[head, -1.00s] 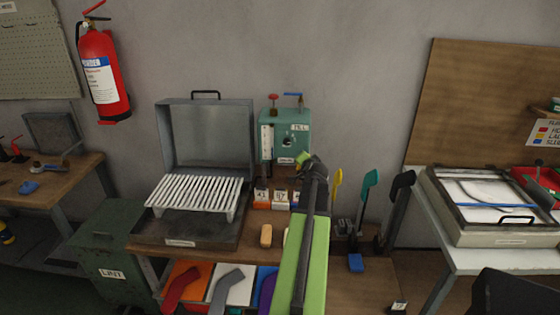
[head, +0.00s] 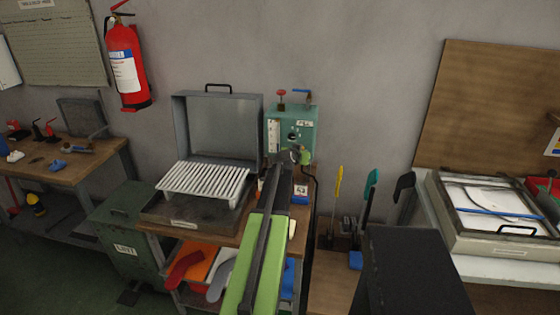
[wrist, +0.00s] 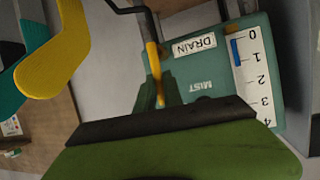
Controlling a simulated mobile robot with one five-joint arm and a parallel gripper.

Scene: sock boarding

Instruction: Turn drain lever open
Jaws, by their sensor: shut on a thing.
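In the wrist view the teal box (wrist: 215,75) appears upside down, with a DRAIN label, the word MIST and a numbered scale. A yellow lever (wrist: 153,66) stands beside the DRAIN label.
A grey open-lidded press with a white rack (head: 205,179) stands left of the box. Yellow (head: 339,181) and teal (head: 372,184) paddles stand to the right, close beside my arm. A green LINT bin (head: 124,225) is at the lower left.

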